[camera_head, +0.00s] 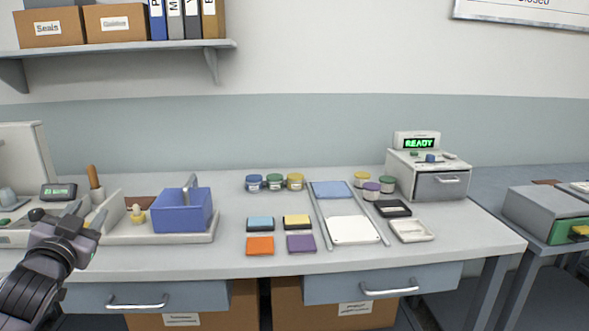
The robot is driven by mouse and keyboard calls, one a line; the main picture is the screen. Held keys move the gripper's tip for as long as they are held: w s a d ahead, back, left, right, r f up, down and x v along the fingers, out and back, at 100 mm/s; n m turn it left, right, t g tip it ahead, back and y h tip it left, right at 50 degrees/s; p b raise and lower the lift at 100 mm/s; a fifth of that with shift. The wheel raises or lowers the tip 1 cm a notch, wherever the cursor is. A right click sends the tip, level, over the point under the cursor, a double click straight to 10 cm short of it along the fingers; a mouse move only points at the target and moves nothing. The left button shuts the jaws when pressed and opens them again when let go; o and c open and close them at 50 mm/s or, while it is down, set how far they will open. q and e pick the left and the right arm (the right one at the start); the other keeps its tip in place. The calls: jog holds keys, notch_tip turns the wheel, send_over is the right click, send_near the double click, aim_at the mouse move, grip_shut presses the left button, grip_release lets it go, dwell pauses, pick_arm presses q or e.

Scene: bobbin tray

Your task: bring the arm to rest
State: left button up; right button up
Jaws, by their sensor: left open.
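My left gripper (84,221) is at the left of the head view, over the front left part of the table. Its jaws are open and nothing shows between them. My left arm comes in from the lower left corner. My right gripper is not in view.
Near the gripper are a blue bin (184,213) with a handle and a wooden-handled tool (96,184). Several coloured pads, such as an orange one (260,246), lie mid-table. A grey machine (428,176) reading READY stands at the right. The front table strip (230,266) is clear.

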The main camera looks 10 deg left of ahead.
pick_arm(q)
jog(key=s+d+f+m+g+h, duration=0.15)
jog(key=s+d+f, duration=0.25)
jog(key=f, duration=0.6)
jog(key=s+d+f+m+g+h, duration=0.15)
jog(key=s+d+f, duration=0.3)
jog(key=f, duration=0.55)
jog(key=s+d+f+m+g+h, duration=0.1)
jog(key=s+d+f+g+h, duration=0.3)
jog(key=f, duration=0.6)
jog(key=s+d+f+g, duration=0.25)
jog(key=s+f, duration=0.55)
jog(key=s, duration=0.4)
jog(key=d+r+n+t+p, duration=0.1)
jog(key=d+r+n+p, duration=0.2)
jog(key=d, duration=0.8)
jog(key=shift+n+t+h, duration=0.35)
jog(key=shift+n+h, duration=0.05)
jog(key=shift+n, duration=0.2)
jog(key=shift+a, duration=0.1)
